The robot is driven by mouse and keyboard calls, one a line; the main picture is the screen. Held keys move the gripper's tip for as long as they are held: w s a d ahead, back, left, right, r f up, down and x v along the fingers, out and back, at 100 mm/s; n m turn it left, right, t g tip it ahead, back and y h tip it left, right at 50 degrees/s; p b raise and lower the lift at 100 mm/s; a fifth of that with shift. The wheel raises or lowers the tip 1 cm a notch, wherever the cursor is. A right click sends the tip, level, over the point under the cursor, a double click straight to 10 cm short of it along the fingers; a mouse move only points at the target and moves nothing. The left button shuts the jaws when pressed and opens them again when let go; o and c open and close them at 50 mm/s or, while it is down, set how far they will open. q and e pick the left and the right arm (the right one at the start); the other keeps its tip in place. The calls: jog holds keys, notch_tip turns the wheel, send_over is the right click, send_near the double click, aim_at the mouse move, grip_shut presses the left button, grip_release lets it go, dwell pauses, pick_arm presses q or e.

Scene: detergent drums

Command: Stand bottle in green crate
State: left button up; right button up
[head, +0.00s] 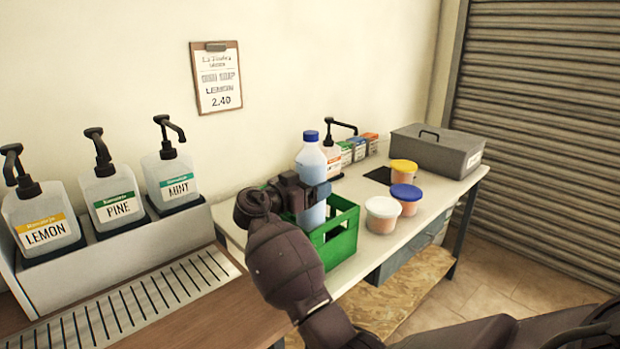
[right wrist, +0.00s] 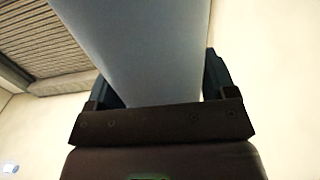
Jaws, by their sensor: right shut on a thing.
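The bottle (head: 311,163) is pale blue with a dark blue cap and stands upright in the head view. My right gripper (head: 314,191) is shut on it around its middle. The bottle is over or inside the green crate (head: 342,237); the near wall and my gripper hide its base, so I cannot tell whether it touches the crate floor. In the right wrist view the bottle (right wrist: 135,45) fills the space between the fingers. The crate sits on the white table. My left gripper is not in view.
Two tubs, one white-lidded (head: 382,214) and one blue-lidded (head: 406,198), stand right of the crate, with a yellow-lidded tub (head: 403,172) behind. A grey metal box (head: 437,150) is at the back. Pump bottles of lemon, pine and mint (head: 168,178) stand at left.

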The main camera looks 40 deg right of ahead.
notch_tip(320, 180, down, 5)
jog(key=shift+r+b, duration=0.15)
jog(key=shift+b, duration=0.2)
jog(key=o, duration=1.8)
jog(key=shift+f, duration=0.25)
jog(key=a, duration=1.2)
jog(key=shift+s, duration=0.45)
